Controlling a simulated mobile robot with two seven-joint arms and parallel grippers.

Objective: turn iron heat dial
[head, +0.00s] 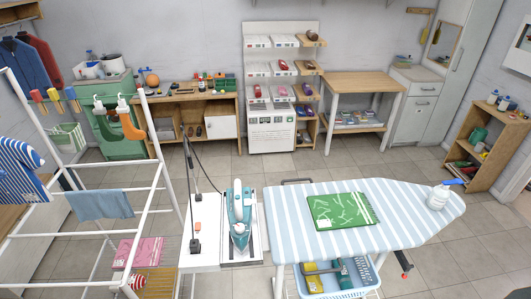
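A teal and white iron (240,212) rests on a dark plate (257,250) on a small white stand (207,208), at the left end of the ironing board. Its heat dial is too small to make out, so its setting cannot be told. A dark cord (207,166) rises behind and left of the iron. Neither of my grippers shows in the head view.
A striped ironing board (400,218) with a folded green cloth (340,210) and a spray bottle (438,196) stands right of the iron. A blue basket (355,278) is below. A white drying rack (150,215) stands left. Open floor lies behind.

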